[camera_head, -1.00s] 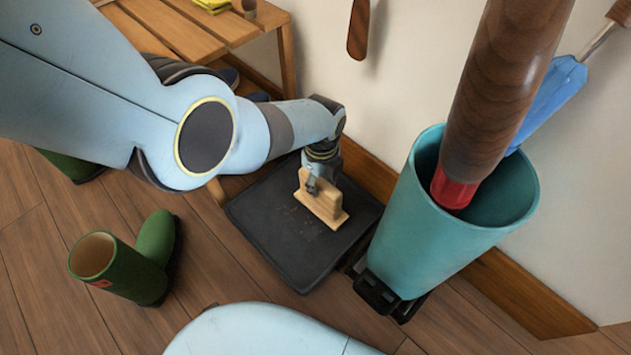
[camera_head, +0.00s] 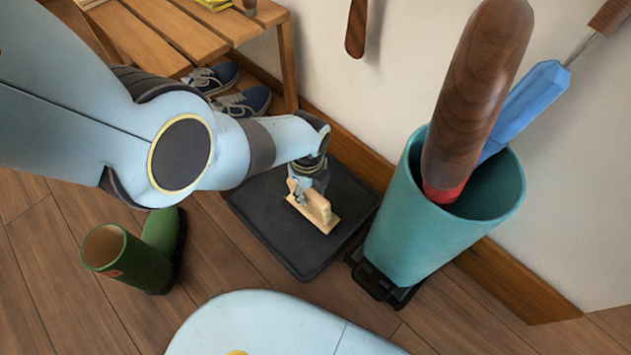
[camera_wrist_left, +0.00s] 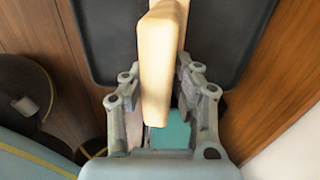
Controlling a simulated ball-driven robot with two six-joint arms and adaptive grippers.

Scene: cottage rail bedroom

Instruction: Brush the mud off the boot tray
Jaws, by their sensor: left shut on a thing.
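The black boot tray (camera_head: 285,245) lies on the floor against the skirting board; it also shows in the left wrist view (camera_wrist_left: 105,40). I make out no clear mud on its visible surface now. My left gripper (camera_head: 305,188) is shut on a wooden brush (camera_head: 322,210), held low over the tray's middle; I cannot tell whether it touches the tray. In the left wrist view the brush (camera_wrist_left: 157,60) sits between the fingers of the gripper (camera_wrist_left: 165,105). My right gripper is not in view.
A teal umbrella stand (camera_head: 425,230) holding umbrellas stands right of the tray. Green boots (camera_head: 130,258) stand on the floor to the left. A wooden bench (camera_head: 190,35) with blue shoes (camera_head: 245,100) beneath is behind. Floor before the tray is partly clear.

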